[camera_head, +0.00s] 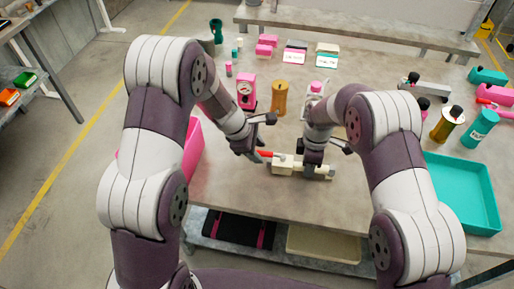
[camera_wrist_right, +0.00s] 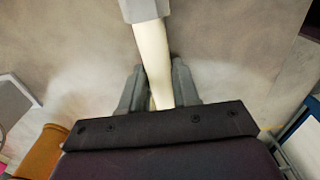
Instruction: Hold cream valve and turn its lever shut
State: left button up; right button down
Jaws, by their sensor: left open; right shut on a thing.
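The cream valve (camera_head: 286,166) lies on the table in the middle of the head view, with a red lever (camera_head: 266,154) toward its left end. My right gripper (camera_head: 311,163) is shut on the valve's right part from above. In the right wrist view the cream body (camera_wrist_right: 153,58) runs between the two grey fingers (camera_wrist_right: 160,90), with a grey end piece at the top. My left gripper (camera_head: 258,150) is open close to the red lever. I cannot tell whether it touches the lever. My right gripper hides part of the valve.
A pink bin (camera_head: 193,150) stands left and a teal tray (camera_head: 462,190) right. Behind the valve stand a pink gauge-like item (camera_head: 246,92), a mustard cylinder (camera_head: 279,98) and a pink-capped bottle (camera_head: 315,88). The table front before the valve is clear.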

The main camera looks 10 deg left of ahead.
pick_arm(q)
grip_shut()
